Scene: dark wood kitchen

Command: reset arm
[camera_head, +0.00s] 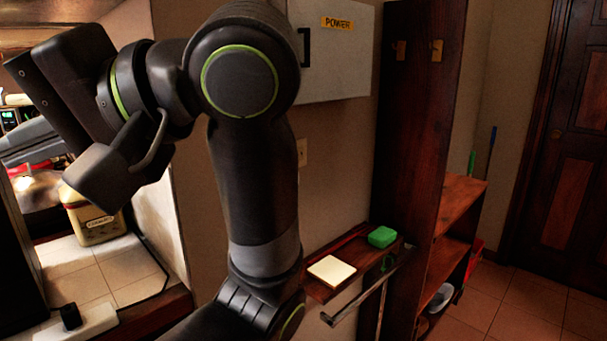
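One of my arms, which I take to be the left, rises from the bottom of the head view and bends at a joint with a green ring. Its upper end reaches left to the dark wrist and gripper (75,105), raised in front of the counter. The fingertips do not show clearly, so I cannot tell whether the gripper is open or shut. Nothing is clearly seen held in it. My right gripper is not in view.
A white power box (335,75) hangs on the wall just right of the arm. Below it, a small wooden shelf (318,291) holds a pale pad (331,271) and a green box (382,237). A yellowish canister (95,222) stands on the tiled counter (120,268). Floor is clear at right.

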